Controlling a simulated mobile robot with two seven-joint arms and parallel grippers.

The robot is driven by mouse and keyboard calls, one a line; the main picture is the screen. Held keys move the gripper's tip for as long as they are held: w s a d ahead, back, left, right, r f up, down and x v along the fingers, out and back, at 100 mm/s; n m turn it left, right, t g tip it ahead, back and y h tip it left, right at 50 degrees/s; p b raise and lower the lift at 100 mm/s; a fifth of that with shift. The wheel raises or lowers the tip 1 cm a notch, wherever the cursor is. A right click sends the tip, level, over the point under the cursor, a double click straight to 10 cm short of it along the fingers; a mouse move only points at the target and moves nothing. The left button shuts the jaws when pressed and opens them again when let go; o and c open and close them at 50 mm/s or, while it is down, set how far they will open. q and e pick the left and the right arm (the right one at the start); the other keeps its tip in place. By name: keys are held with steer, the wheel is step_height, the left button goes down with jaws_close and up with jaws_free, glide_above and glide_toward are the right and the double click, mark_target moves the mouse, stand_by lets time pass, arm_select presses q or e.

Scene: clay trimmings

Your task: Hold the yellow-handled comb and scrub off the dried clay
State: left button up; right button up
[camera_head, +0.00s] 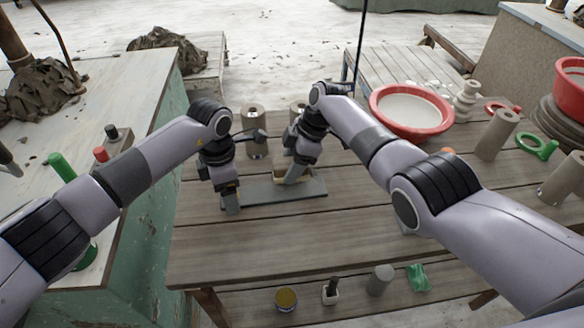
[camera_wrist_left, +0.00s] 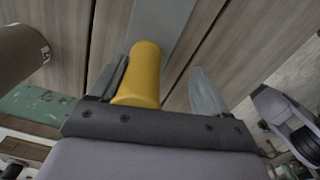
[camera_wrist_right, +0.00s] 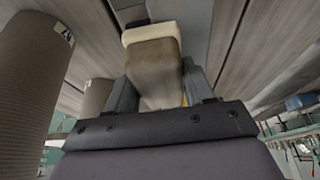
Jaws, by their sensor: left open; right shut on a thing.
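The comb's yellow handle (camera_wrist_left: 142,75) lies between the fingers of my left gripper (camera_wrist_left: 158,88) in the left wrist view. These fingers are open, with a gap on the right side. A flat grey strip (camera_wrist_left: 160,22) runs on beyond the handle; it shows as a long grey plate (camera_head: 258,191) on the table in the head view. My left gripper (camera_head: 232,208) is over its left end and hides the handle there. My right gripper (camera_wrist_right: 160,95) is shut on a brown block with a cream edge (camera_wrist_right: 153,58), over the plate. Dried clay cannot be made out.
Ribbed cylinders (camera_head: 255,135) stand just behind the plate. A red basin (camera_head: 411,112) and a grey-beige cylinder (camera_head: 496,135) are at the right. A green bench (camera_head: 150,215) borders the table on the left. The table's front planks (camera_head: 290,240) are clear.

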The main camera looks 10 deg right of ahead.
steer(key=shift+w+d+f, duration=0.1)
steer(key=shift+d+f, duration=0.05)
steer(key=shift+d, duration=0.9)
steer(key=shift+s+d+f, duration=0.15)
steer(key=shift+s, duration=1.9)
steer(key=shift+w+d+f, duration=0.1)
steer(key=shift+d+f, duration=0.05)
steer(key=shift+d, duration=0.9)
steer(key=shift+w+a+f, duration=0.15)
steer(key=shift+w, duration=1.8)
steer(key=shift+r, duration=3.05)
steer(key=shift+r, duration=0.1)
